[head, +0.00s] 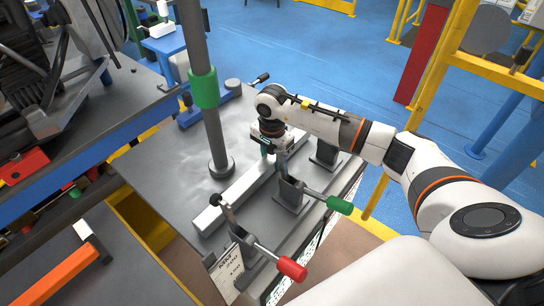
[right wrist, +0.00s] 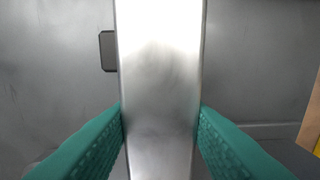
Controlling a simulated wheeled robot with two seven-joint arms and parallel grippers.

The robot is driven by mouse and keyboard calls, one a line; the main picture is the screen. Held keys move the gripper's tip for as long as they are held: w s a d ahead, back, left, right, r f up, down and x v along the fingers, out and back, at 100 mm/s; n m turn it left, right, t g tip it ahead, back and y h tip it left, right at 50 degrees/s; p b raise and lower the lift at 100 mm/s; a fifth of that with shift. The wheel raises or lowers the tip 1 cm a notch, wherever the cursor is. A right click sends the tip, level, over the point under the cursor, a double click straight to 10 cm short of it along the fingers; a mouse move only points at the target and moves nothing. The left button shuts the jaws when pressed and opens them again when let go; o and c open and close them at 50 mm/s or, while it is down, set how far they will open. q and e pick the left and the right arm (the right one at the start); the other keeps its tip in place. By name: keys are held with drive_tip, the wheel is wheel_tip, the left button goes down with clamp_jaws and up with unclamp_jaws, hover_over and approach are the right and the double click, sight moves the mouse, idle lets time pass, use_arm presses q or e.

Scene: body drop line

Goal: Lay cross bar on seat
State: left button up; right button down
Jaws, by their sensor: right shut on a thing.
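The cross bar (head: 236,194) is a long, pale metal bar lying diagonally over the grey fixture table beside the toggle clamps. My right gripper (head: 266,154) is over its middle to far part and shut on it. In the right wrist view the bar (right wrist: 160,60) runs between my two teal fingertips (right wrist: 160,115), touching both. The seat under the bar is mostly hidden, and I cannot tell whether the bar rests on it or hangs just above. A dark square (right wrist: 107,51) shows beside the bar. My left gripper is not in view.
A clamp with a red handle (head: 292,268) and one with a green handle (head: 340,205) stand at the bar's right. A grey post (head: 212,130) with a green collar rises close at its left. The grey table (head: 160,170) is clear to the left.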

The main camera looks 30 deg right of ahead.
drive_tip(key=shift+f+b, duration=0.5)
drive_tip(key=c, duration=0.8)
unclamp_jaws()
drive_tip(key=shift+r+p, duration=1.9)
drive_tip(key=shift+r, duration=1.15)
